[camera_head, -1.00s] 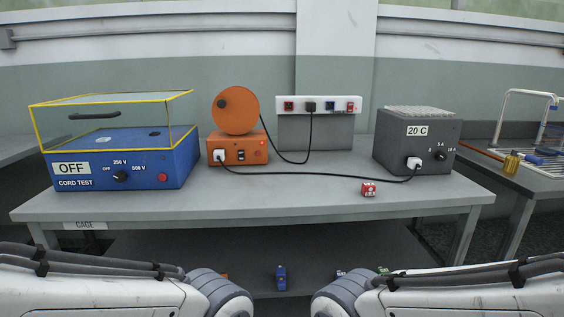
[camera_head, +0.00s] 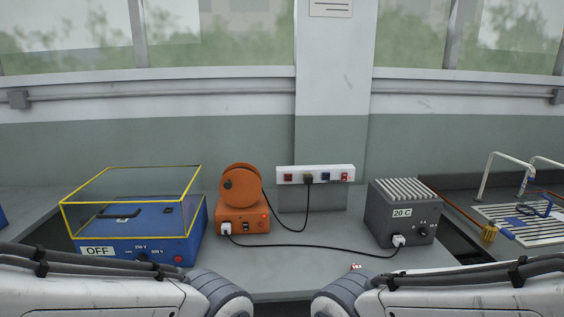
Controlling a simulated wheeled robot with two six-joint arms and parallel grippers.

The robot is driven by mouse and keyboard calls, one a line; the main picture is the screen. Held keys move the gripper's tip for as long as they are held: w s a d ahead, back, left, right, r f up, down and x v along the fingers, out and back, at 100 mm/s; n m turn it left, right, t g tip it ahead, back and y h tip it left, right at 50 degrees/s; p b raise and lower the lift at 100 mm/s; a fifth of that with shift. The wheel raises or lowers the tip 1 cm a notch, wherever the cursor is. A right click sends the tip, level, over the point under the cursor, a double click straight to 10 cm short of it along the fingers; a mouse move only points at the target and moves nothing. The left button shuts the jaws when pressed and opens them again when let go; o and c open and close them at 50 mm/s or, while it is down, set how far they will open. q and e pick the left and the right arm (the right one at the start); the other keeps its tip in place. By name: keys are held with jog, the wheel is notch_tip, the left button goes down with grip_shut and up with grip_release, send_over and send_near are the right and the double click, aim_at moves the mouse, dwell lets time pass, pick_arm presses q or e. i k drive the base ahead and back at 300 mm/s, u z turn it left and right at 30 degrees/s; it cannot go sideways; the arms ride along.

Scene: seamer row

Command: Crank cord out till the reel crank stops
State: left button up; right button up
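The orange cord reel (camera_head: 241,186) stands on its orange base (camera_head: 243,221) near the middle of the bench. A dark round knob, which looks like the crank handle (camera_head: 228,185), shows on the left of the reel's face. A black cord (camera_head: 302,230) runs from the reel to the white socket strip (camera_head: 316,174). A white plug (camera_head: 225,228) sits in the base's front, and its dark cord runs right to a plug (camera_head: 398,240) on the grey box. My two arms come in at the bottom left and right; neither gripper is in view.
A blue cord tester (camera_head: 188,247) with a yellow-edged clear cage, labelled OFF, stands at left. The grey box (camera_head: 401,227) labelled 20 C stands at right. A side bench at right holds a rack and tools.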

aim_at(241, 186)
jog(key=u, duration=2.25)
jog(key=i, duration=2.65)
jog(key=z, duration=3.3)
